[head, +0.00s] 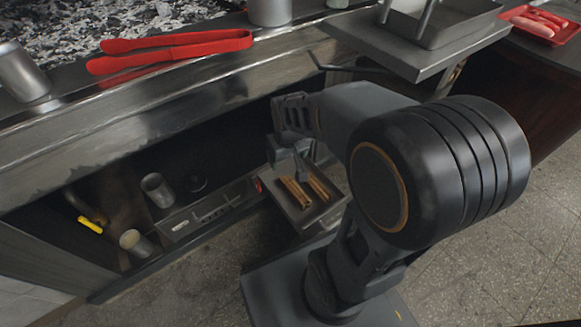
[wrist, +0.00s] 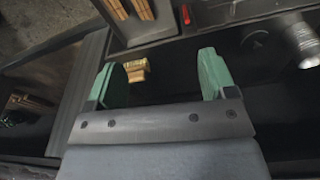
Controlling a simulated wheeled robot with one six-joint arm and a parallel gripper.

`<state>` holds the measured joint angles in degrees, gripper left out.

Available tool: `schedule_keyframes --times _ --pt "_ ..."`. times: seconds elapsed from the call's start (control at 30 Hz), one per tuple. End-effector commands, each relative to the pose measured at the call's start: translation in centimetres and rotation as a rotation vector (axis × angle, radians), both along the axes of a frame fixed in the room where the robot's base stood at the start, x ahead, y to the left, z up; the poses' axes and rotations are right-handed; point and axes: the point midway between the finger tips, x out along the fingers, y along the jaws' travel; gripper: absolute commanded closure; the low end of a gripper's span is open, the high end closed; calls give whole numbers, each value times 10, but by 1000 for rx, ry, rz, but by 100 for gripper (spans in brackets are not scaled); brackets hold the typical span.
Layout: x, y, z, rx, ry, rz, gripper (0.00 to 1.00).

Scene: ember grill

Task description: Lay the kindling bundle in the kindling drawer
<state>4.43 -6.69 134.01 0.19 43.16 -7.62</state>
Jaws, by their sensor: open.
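Tan kindling (head: 296,192) lies as two side-by-side strips in the pulled-out grey drawer (head: 337,185). In the wrist view, the kindling (wrist: 130,8) and part of the drawer (wrist: 158,38) show at the top edge. My gripper (wrist: 163,76) has two green fingers spread apart, with nothing clasped between them. It is beyond the kindling, at the back side of the drawer. A small golden patch shows beside the left finger; I cannot tell whether it is a piece or a reflection. In the head view my arm hides part of the drawer and the fingertips are unclear.
Red tongs (head: 180,45) lie on the grill's front ledge above. A side shelf (head: 420,52) with a metal pan overhangs on the right. Metal cups (head: 157,190) and a yellow-marked object (head: 90,224) stand in the dark lower bay. Stone floor is clear at right.

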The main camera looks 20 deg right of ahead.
Motion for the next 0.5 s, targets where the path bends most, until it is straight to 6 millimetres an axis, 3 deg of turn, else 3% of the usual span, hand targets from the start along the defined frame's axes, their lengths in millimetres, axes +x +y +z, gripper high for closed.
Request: schedule_keyframes --times 0.03,0.2,0.5 --pt "-14 6 14 2 -22 -7 22" --pt "-49 18 36 15 -53 -37 22" --pt "-72 24 46 25 -69 -58 22"
